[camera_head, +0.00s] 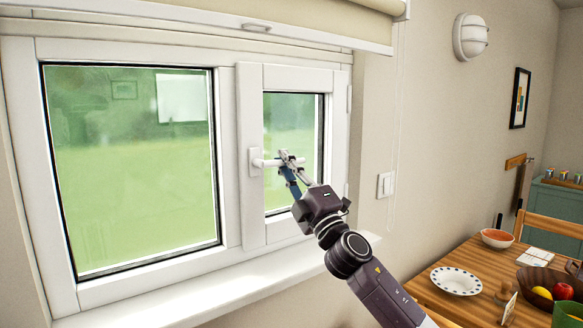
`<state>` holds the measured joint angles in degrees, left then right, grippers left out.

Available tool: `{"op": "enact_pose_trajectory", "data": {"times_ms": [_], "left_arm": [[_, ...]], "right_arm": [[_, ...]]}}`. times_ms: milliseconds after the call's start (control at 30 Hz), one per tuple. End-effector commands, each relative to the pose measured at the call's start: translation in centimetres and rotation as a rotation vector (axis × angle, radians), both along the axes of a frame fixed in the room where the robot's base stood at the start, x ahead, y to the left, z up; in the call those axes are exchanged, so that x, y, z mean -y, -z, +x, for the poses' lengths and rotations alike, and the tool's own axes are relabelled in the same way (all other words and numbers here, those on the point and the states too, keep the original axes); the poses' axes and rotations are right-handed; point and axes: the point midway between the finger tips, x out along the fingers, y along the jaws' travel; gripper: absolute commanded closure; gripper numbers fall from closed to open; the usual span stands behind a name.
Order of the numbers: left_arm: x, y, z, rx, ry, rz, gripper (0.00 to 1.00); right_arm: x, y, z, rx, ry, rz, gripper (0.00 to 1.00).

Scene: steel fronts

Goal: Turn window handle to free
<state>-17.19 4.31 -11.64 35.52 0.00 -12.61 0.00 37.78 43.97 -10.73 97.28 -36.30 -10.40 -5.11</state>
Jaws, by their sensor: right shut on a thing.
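The white window handle (267,163) is on the left frame of the narrow right-hand window sash (252,215). Its lever lies about level and points right from its base plate. My right gripper (287,157) reaches up from the lower right and is shut on the handle's lever near its free end. The fingers hide part of the lever's tip. The sash looks closed in its frame. My left gripper is not in view.
A white sill (215,290) runs below the window, and a blind (300,12) hangs above it. A light switch (386,184) is on the wall to the right. A wooden table (470,258) with a spotted plate (456,280) and a fruit bowl (535,283) stands at lower right.

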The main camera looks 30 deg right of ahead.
Motion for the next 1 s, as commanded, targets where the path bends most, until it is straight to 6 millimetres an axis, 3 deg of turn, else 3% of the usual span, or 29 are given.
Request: {"op": "enact_pose_trajectory", "data": {"times_ms": [167, 633, 667, 733, 1000], "left_arm": [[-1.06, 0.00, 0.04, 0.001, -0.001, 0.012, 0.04], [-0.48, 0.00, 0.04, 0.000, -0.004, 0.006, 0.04], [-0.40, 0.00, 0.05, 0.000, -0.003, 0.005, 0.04], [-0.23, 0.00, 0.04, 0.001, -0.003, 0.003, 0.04], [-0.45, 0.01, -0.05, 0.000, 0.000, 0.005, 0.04]], "right_arm": [[-0.17, -0.22, 0.01, 0.002, 0.002, -0.043, 1.00], [-0.32, -0.33, -0.02, 0.005, 0.000, -0.057, 1.00], [-0.33, -0.33, -0.02, 0.005, 0.000, -0.057, 0.88], [-0.32, -0.33, -0.02, 0.005, 0.000, -0.057, 0.82], [-0.28, -0.30, -0.05, 0.004, 0.000, -0.054, 0.82]]}}
